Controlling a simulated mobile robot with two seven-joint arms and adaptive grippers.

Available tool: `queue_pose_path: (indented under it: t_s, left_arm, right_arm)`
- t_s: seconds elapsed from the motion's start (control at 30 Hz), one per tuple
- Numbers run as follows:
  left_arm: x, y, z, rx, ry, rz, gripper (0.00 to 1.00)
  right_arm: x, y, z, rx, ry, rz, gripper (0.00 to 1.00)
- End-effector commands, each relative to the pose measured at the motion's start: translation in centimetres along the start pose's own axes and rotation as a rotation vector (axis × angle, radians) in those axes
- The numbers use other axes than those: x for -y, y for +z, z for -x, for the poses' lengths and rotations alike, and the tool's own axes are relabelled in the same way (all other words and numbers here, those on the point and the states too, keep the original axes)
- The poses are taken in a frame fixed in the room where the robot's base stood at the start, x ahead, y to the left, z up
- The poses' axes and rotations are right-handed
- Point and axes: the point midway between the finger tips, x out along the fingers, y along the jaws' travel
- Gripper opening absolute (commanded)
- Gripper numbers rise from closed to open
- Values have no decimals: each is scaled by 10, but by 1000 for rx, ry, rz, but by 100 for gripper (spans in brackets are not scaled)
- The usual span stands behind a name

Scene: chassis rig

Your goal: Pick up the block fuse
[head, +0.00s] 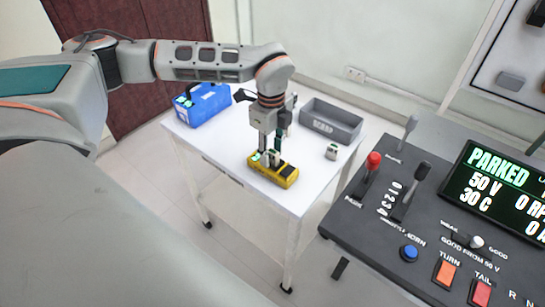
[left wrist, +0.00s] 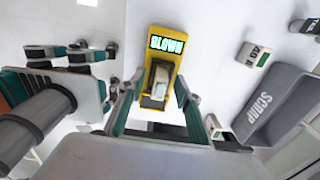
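A yellow holder (head: 281,179) lies on the white table; in the left wrist view its top end (left wrist: 165,43) carries a label reading "BLOWN". A small pale block fuse (left wrist: 158,82) sits in it; in the head view it (head: 274,157) is partly covered by the fingers. My left gripper (head: 268,147) points down over the holder. In the left wrist view the fingers (left wrist: 153,112) are apart, one on each side of the holder and fuse. I cannot tell whether they touch the fuse. My right gripper is not seen in the head view.
The bin (head: 330,122) is at the table's back. A blue case (head: 202,103) is at the left. A control console (head: 420,225) stands at the right.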

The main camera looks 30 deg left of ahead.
Motion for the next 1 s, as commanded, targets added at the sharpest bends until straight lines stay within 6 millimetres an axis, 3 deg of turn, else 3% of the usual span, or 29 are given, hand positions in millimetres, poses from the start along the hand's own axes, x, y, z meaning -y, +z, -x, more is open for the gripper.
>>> queue_pose_path:
  t_s: [0.1,0.23,0.27,0.73,0.87,1.0]
  left_arm:
    - [0,0,0,0,0,0,33]
    - [0,0,0,0,0,-1,2]
    - [0,0,0,0,0,-1,0]
    - [0,0,6,-1,-1,-1,0]
    - [1,0,19,-1,-3,-1,0]
    - [1,0,45,-1,-4,0,0]
  right_arm:
    - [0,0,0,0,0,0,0]
    - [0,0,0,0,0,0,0]
    - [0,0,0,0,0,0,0]
    - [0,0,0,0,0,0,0]
    - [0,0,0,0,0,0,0]
    - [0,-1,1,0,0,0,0]
